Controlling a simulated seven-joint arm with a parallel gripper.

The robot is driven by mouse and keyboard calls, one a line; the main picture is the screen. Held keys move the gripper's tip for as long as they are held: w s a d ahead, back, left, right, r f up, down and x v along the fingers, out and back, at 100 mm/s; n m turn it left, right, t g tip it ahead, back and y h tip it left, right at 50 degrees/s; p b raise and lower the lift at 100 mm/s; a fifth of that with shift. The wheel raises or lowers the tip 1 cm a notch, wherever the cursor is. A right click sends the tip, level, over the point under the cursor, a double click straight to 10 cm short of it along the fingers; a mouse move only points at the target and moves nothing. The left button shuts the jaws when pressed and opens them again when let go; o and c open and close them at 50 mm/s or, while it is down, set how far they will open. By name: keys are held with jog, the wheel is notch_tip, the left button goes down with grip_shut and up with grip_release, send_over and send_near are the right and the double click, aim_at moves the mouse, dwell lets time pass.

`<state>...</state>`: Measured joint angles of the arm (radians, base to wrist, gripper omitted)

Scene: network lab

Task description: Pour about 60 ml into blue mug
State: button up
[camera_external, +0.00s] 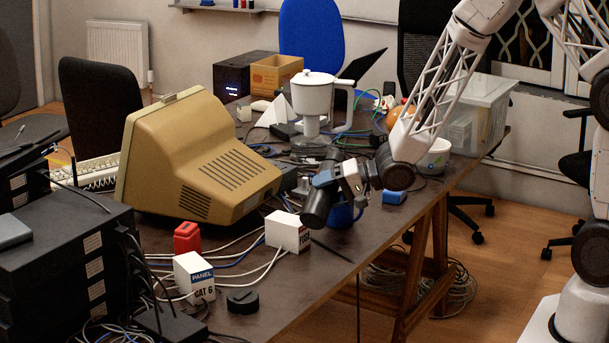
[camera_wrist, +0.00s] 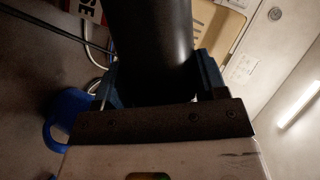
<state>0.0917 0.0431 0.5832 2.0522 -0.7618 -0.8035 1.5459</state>
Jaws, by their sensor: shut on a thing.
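My gripper (camera_external: 338,181) is shut on a black cylindrical vessel (camera_external: 318,204) and holds it tilted over the table's right part. In the wrist view the black vessel (camera_wrist: 150,45) sits between the two blue fingers (camera_wrist: 160,82). The blue mug (camera_external: 341,216) stands on the table just below and behind the vessel, which hides part of it. In the wrist view part of the blue mug with its handle (camera_wrist: 62,120) shows at the left. The vessel's mouth and any liquid cannot be seen.
White boxes (camera_external: 288,232) and a beige monitor (camera_external: 200,160) stand left of the vessel. A white jug-like appliance (camera_external: 313,95), a white bowl (camera_external: 437,157) and a clear bin (camera_external: 478,118) stand farther back. A blue block (camera_external: 394,197) lies near the table's right edge.

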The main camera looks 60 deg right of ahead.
jog(key=shift+w+d+r+n+h, duration=0.1)
jog(key=shift+d+r+n+h, duration=0.2)
jog(key=shift+n, duration=0.2)
dwell(2.2)
jog(key=shift+r, duration=0.15)
jog(key=shift+w+d+r+n+h, duration=0.1)
jog(key=shift+d+r+n+h, duration=0.15)
jog(key=shift+r, duration=0.25)
jog(key=shift+d+r+n+h, duration=0.1)
jog(key=shift+r+n+h, duration=0.15)
jog(key=shift+r, duration=0.25)
jog(key=shift+w+d+r+n+h, duration=0.1)
jog(key=shift+d+r+n+h, duration=0.2)
jog(key=shift+n+h, duration=0.2)
jog(key=shift+r+n+h, duration=0.2)
jog(key=shift+n+h, duration=0.2)
jog(key=shift+n, duration=0.2)
jog(key=shift+r+n+t+h, duration=0.15)
jog(key=shift+n+t+h, duration=0.35)
jog(key=shift+n+h, duration=0.65)
notch_tip(320, 180, down, 8)
jog(key=n, duration=0.1)
jog(key=shift+d+t+h, duration=0.2)
jog(key=shift+t+h, duration=0.1)
jog(key=shift+h, duration=0.05)
